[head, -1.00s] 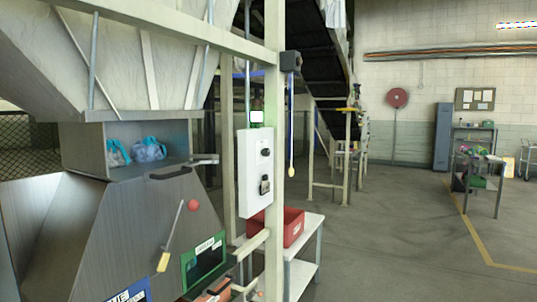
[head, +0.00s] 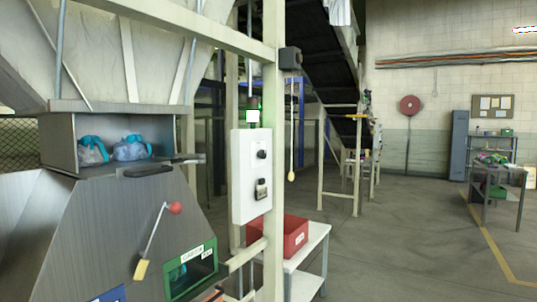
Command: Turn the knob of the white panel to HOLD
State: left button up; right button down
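The white panel (head: 251,176) is mounted upright on the cream post, right of the grey metal machine. A round black knob (head: 262,154) sits in its upper part; its pointer and any HOLD marking are too small to read. A second dark control with a light part (head: 261,189) sits lower on the panel. A lit green and white indicator (head: 253,115) is just above the panel. Neither of my grippers can be made out for certain in the head view.
A red bin (head: 290,236) stands on a white table (head: 316,240) below the panel. The machine has a red-balled lever (head: 174,208), a green-framed opening (head: 190,268) and a shelf with blue-tied bags (head: 131,148). A pull cord (head: 291,176) hangs right of the post. Open floor lies to the right.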

aim_at(262, 153)
jog(key=i+l+u, duration=0.1)
jog(key=l, duration=0.25)
jog(key=i+l, duration=0.25)
jog(key=i+l+u, duration=0.15)
jog(key=l, duration=0.3)
jog(key=i+l, duration=0.2)
jog(key=l, duration=0.15)
jog(key=i+l+u, duration=0.15)
jog(key=l, duration=0.2)
